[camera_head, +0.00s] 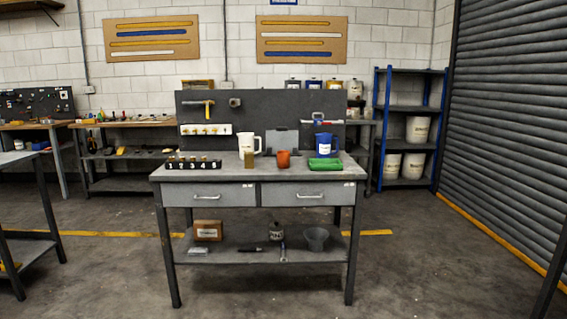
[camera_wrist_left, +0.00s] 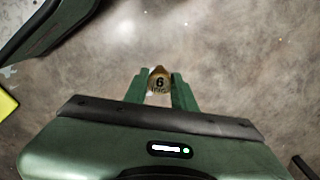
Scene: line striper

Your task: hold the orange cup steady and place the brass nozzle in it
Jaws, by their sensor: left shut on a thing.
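The orange cup (camera_head: 283,159) stands upright on the grey workbench top (camera_head: 220,175), near its middle. In the left wrist view my left gripper (camera_wrist_left: 159,88) is shut on a small brass nozzle (camera_wrist_left: 159,82) marked with a 6. The nozzle sits between the two green fingertips, with bare floor behind it. My left gripper is not over the bench in that view. No arm of mine shows in the head view, and my right gripper is in neither view.
A numbered rack (camera_head: 193,164) with small brass pieces is at the bench's left. A white jug (camera_head: 246,144), small tan block (camera_head: 249,160), blue jug (camera_head: 325,144) and green cloth (camera_head: 325,164) stand around the cup. The floor before the bench is clear.

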